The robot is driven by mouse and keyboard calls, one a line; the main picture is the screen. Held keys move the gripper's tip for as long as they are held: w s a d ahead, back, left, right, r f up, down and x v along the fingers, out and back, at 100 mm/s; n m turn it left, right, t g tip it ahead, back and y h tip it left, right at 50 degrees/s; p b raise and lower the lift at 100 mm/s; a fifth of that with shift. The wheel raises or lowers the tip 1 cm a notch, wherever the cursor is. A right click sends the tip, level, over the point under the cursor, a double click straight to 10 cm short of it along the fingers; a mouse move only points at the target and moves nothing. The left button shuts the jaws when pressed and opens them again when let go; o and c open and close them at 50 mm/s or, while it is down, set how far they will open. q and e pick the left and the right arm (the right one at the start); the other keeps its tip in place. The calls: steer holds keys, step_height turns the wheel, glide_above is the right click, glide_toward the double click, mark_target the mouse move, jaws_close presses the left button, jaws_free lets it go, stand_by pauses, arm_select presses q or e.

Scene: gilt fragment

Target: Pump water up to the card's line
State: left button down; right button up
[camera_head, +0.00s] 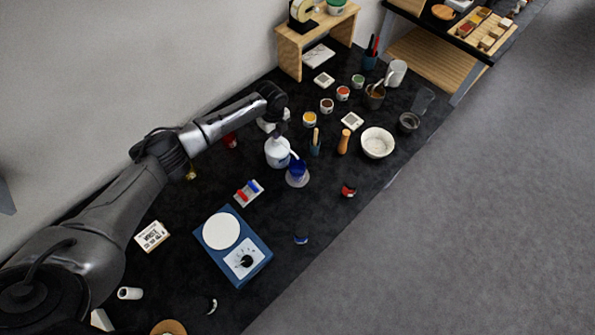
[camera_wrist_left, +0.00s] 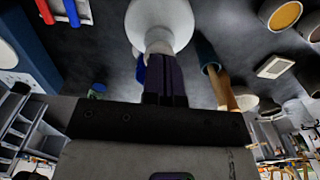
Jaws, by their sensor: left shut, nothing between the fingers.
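A white pump bottle (camera_head: 277,153) stands on the dark bench with its spout toward the right. A blue cup (camera_head: 297,169) stands beside it on a pale round base, under or near the spout. My left gripper (camera_head: 277,134) is shut and empty, directly above the bottle's top; whether it touches cannot be told. In the left wrist view the shut fingers (camera_wrist_left: 165,80) point at the white bottle (camera_wrist_left: 160,18), and part of the blue cup (camera_wrist_left: 140,70) shows beside them. A small white card (camera_head: 152,236) with dark print lies left; its print is too small to read. The water level is hidden. My right gripper is out of view.
A blue device with a round white plate (camera_head: 222,230) and dial stands in front. Right of the cup are a brush holder (camera_head: 315,148), a wooden pestle (camera_head: 344,142) and a white bowl (camera_head: 377,143). Several paint pots stand behind.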

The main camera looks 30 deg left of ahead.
arm_select(q)
steer(key=shift+r+p, duration=1.7)
steer(key=shift+r, duration=0.05)
steer(key=shift+f, duration=0.2)
